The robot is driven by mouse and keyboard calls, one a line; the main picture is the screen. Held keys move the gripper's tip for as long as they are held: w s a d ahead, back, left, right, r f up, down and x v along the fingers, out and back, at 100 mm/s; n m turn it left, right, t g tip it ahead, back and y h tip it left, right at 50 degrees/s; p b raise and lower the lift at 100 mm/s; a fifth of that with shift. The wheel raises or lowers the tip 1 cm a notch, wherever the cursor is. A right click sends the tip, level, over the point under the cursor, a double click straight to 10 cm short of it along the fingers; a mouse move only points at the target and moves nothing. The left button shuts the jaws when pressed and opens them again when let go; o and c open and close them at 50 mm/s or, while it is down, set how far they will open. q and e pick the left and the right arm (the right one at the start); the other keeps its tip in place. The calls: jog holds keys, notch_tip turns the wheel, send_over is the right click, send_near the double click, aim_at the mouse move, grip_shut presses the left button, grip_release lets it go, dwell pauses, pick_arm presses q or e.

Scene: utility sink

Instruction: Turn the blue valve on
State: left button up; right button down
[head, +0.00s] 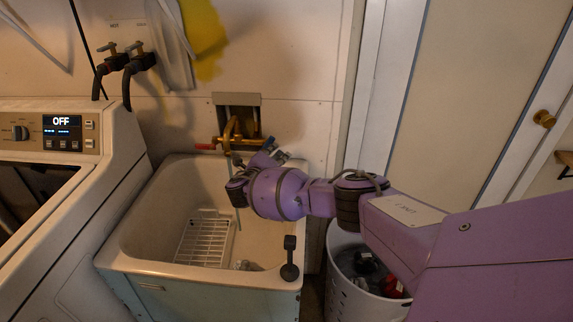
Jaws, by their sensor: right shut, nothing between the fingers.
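The brass faucet (230,130) sits in a wall recess above the sink. Its red valve handle (205,147) sticks out to the left. The blue valve, on the faucet's right side, is mostly hidden by my right gripper; I cannot make out its handle or position clearly. My right gripper (270,154) is at the back rim of the sink, just right of the faucet, shut with nothing held. I cannot tell whether it touches the valve. My left gripper is not in view.
The utility sink (130,232) holds a white rack (204,242). A dark object (289,262) stands at its front right rim. A washer (110,175) is at left, a white bin (345,300) beneath my right arm. Two hose taps (137,52) are on the wall.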

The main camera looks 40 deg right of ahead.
jog(key=shift+w+a+r+n+p, duration=0.2)
jog(key=shift+r+p, duration=0.2)
jog(key=shift+r, duration=0.2)
jog(key=shift+w+a+r+n+p, duration=0.2)
jog(key=shift+r+p, duration=0.2)
jog(key=shift+r, duration=0.15)
jog(key=shift+a, duration=0.1)
jog(key=v, duration=1.2)
jog(key=shift+f, duration=0.15)
dwell(0.3)
